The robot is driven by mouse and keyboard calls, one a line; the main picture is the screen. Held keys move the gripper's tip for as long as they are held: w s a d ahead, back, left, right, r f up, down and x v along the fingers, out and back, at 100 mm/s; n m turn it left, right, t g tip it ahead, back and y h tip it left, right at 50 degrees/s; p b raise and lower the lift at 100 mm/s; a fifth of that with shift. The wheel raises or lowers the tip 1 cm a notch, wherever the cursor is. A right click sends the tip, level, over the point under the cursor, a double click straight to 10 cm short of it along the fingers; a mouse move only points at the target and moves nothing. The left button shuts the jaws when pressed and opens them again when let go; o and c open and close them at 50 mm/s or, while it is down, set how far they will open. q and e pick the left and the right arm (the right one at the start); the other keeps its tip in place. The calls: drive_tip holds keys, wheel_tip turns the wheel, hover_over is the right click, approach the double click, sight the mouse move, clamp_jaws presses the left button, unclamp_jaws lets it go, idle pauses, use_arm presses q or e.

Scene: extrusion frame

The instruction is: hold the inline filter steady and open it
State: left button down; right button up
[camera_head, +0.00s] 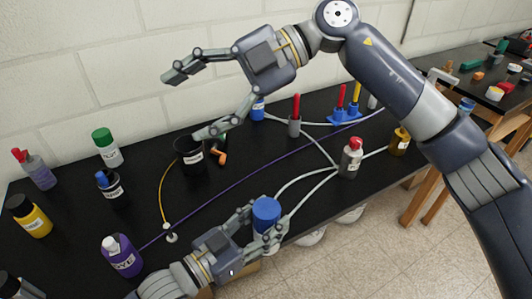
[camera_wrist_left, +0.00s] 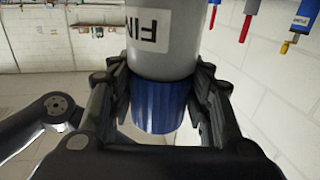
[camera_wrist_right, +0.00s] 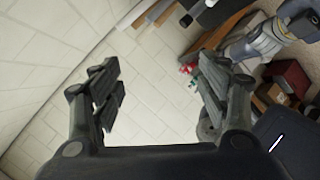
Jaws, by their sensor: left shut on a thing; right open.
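The inline filter shows as a blue cap (camera_head: 266,209) at the front edge of the black bench, with pale tubes running near it. In the left wrist view it has a light grey body (camera_wrist_left: 165,52) with a partly cut-off label and a blue cap (camera_wrist_left: 160,105). My left gripper (camera_head: 259,225) is shut on the filter, its fingers on both sides of the blue cap (camera_wrist_left: 160,90). My right gripper (camera_head: 186,106) is open and empty, high above the back of the bench; its spread fingers (camera_wrist_right: 157,92) hold nothing in the right wrist view.
A black cup (camera_head: 188,156) with an orange-handled item (camera_head: 220,156) stands mid-bench below my right gripper. Bottles stand on the left, including a purple one (camera_head: 122,256). A red-capped bottle (camera_head: 350,158) stands to the right. Purple tubing (camera_head: 220,192) crosses the bench.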

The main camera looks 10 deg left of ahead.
wheel_tip(320, 180, down, 3)
drive_tip(key=s+h, duration=0.2)
drive_tip(key=h, duration=0.1)
drive_tip(key=m+t+h, duration=0.1)
drive_tip(key=t+h, duration=0.4)
drive_tip(key=h, duration=0.4)
approach(267, 207)
wheel_tip(267, 207, down, 9)
drive_tip(key=shift+a+r, duration=0.15)
drive_tip(key=shift+r, duration=0.05)
